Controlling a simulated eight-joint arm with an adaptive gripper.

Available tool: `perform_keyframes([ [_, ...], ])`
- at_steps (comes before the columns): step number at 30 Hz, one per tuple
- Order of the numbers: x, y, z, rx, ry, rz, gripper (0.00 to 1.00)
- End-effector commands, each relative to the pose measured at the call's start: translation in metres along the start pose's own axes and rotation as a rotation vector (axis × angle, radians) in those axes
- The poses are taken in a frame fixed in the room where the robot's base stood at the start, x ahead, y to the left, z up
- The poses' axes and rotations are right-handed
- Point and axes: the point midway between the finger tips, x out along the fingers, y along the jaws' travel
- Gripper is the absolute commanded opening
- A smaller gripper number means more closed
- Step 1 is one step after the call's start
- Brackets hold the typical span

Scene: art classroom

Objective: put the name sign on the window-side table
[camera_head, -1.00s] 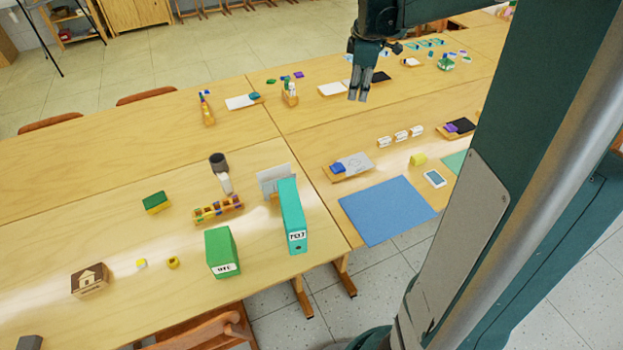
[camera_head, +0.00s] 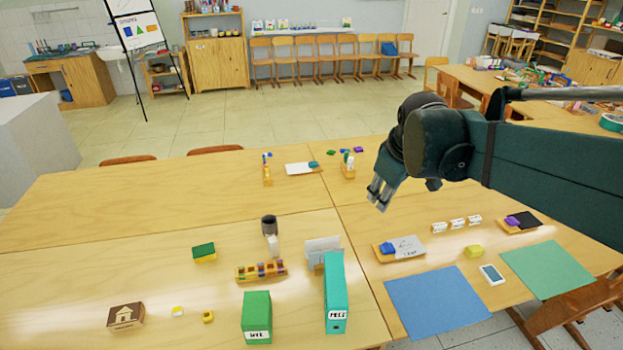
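I cannot tell from the print which one is the name sign. My gripper (camera_head: 379,196) hangs above the tables, left of the three cards, fingers pointing down. I see nothing held, but the finger gap is unclear. I cannot tell which table is window-side; no window is clearly shown.
A teal binder (camera_head: 336,297) and a green box (camera_head: 257,318) stand at the front. A block tray (camera_head: 261,271), a house block (camera_head: 126,316) and a blue mat (camera_head: 437,301) lie nearby. The left tabletop (camera_head: 110,205) has wide bare space. Chairs (camera_head: 215,149) stand behind.

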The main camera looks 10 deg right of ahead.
Motion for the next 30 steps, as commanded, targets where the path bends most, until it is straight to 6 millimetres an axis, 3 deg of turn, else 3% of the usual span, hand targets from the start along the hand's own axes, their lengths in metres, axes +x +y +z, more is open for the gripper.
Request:
perform_keyframes([
  [18, -0.029, -0.117, 0.048, 0.304, 0.131, 0.000, 0.29],
  [30, -0.029, -0.171, 0.081, 0.474, 0.203, -0.028, 0.29],
])
